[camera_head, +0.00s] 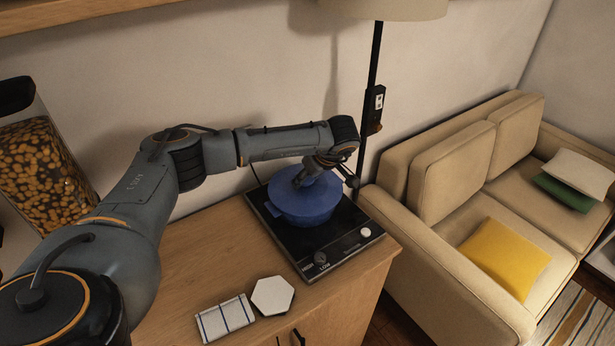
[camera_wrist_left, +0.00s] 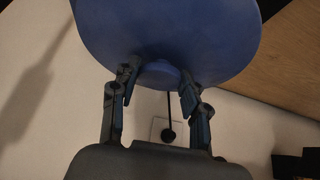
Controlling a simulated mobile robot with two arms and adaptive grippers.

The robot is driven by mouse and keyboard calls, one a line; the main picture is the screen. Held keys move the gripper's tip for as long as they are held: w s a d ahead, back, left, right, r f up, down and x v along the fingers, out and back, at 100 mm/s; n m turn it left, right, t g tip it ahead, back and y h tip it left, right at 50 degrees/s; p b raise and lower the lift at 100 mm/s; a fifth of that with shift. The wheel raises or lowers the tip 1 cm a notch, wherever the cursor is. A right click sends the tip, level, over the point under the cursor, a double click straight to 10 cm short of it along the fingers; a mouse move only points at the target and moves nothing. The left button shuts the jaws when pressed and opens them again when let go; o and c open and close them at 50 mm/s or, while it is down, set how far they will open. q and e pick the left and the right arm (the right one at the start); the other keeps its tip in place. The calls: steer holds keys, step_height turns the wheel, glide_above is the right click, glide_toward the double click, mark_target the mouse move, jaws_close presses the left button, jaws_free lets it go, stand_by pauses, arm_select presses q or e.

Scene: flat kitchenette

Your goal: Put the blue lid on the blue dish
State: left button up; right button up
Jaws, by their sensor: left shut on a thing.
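The blue dish (camera_head: 303,214) stands on the black hotplate on the counter. The blue lid (camera_head: 323,187) is over the dish's top in the head view; I cannot tell whether it rests on the rim or is held just above it. My left gripper (camera_head: 304,179) reaches in from the left and is shut on the lid's knob. In the left wrist view the lid (camera_wrist_left: 170,35) fills the top, with my left gripper's fingers (camera_wrist_left: 158,84) on either side of the knob. The dish is not distinguishable in that view. My right gripper is not in view.
The black hotplate (camera_head: 343,249) sits near the counter's right end. A white hexagonal piece (camera_head: 272,296) and a checked cloth (camera_head: 226,318) lie in front. A lamp pole (camera_head: 370,80) stands behind, and a beige sofa (camera_head: 440,250) is to the right. A filled jar (camera_head: 40,170) is at left.

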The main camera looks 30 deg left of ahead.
arm_select(q)
steer(key=o, duration=1.5)
steer(key=v, duration=1.2)
steer(key=shift+d, duration=0.1)
